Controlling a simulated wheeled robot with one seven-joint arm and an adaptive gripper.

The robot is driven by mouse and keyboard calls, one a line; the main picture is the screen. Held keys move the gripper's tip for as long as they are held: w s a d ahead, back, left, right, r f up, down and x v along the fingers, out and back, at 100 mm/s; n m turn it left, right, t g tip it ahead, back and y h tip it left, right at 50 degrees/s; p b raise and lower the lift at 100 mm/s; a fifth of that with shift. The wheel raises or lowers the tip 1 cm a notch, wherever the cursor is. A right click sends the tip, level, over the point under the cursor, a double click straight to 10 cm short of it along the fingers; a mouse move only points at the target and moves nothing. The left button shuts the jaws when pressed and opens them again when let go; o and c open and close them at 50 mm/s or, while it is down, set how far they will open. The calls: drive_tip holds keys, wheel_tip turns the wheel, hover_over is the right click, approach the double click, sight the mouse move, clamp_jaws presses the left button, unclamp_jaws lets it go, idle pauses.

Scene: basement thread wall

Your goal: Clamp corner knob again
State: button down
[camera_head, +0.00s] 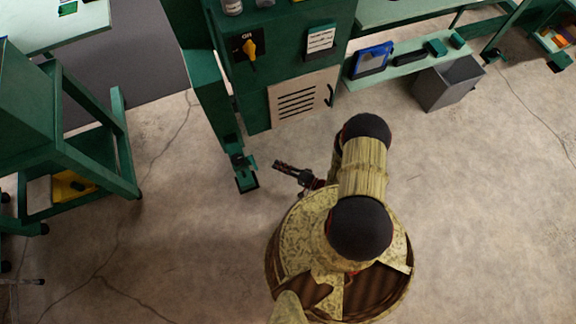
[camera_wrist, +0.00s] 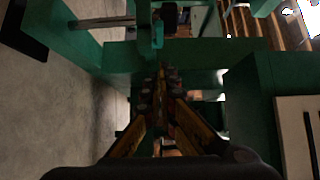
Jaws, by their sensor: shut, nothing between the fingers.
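My gripper (camera_head: 280,166) is low over the floor in the head view, pointing left toward the foot of a green upright post. At that foot is a small dark and green fitting (camera_head: 240,162), which may be the corner knob; a gap of floor shows between it and my fingertips. In the wrist view my gripper (camera_wrist: 162,78) has its fingers together and empty. Beyond the tips there is a green tab (camera_wrist: 157,32) with a dark block (camera_wrist: 169,17) beside it. I cannot tell for sure which part is the knob.
A grey bin (camera_head: 447,83) is at the right, under a shelf. A green frame table (camera_head: 88,154) stands at the left. The floor between is clear.

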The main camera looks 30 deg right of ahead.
drive_tip(key=s+d+p, duration=0.1)
drive_tip(key=s, duration=0.4)
drive_tip(key=shift+s+d, duration=0.35)
drive_tip(key=shift+s, duration=0.05)
